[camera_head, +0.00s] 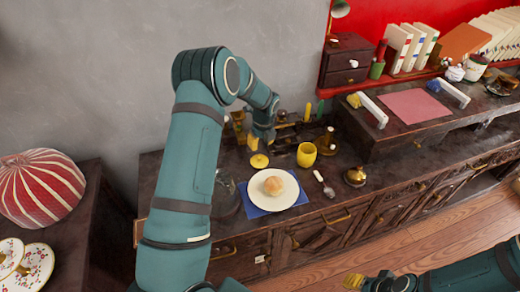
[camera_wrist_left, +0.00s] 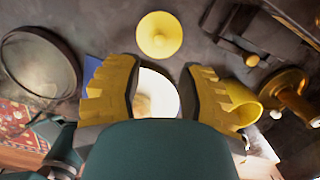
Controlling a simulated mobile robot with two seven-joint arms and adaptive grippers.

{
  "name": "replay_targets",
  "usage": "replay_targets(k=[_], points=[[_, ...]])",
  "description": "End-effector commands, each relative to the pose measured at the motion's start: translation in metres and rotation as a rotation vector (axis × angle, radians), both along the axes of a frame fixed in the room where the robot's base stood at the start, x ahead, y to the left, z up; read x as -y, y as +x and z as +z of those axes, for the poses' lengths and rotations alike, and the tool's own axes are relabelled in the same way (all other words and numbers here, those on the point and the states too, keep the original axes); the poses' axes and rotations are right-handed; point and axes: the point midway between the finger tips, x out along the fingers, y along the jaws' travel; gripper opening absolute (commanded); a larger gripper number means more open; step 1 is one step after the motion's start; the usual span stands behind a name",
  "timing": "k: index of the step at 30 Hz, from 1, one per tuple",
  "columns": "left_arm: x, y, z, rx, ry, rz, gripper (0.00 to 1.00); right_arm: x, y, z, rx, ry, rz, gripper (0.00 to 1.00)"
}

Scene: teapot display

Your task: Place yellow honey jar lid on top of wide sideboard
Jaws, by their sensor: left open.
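The yellow honey jar lid (camera_head: 259,160) lies on the dark top of the wide sideboard (camera_head: 312,205), behind the white plate. In the left wrist view the lid (camera_wrist_left: 159,34) shows as a round disc with a pale knob, beyond and between my fingertips. My left gripper (camera_head: 258,140) is over the sideboard close to the lid; in the left wrist view its yellow fingers (camera_wrist_left: 160,88) are apart with nothing held. The yellow jar (camera_head: 306,154) stands to the right of the lid. My right gripper (camera_head: 365,282) is low at the bottom edge; its fingers are unclear.
A white plate (camera_head: 273,190) with a bun lies on a blue napkin. A spoon (camera_head: 324,185) and brass-coloured pieces (camera_head: 355,176) are to its right. A raised shelf with books (camera_head: 400,48) and a pink mat (camera_head: 415,106) is at right. A striped dome (camera_head: 40,188) is at left.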

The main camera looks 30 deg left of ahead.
Motion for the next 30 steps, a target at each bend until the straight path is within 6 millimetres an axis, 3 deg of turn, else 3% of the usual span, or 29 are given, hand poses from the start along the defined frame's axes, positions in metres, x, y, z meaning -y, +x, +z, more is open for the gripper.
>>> replay_targets(k=[3, 9, 30], points=[[0.002, -0.001, 0.020, 0.001, 0.000, -0.001, 0.38, 0.000, -0.001, 0.005, -0.002, 0.000, 0.001, 0.47], [0.004, -0.002, 0.034, 0.000, 0.000, -0.001, 0.38, 0.000, -0.001, 0.007, -0.004, 0.000, 0.001, 0.47], [0.004, -0.002, 0.035, -0.001, 0.001, -0.001, 0.38, 0.000, -0.001, 0.007, -0.004, 0.000, 0.001, 0.47]])
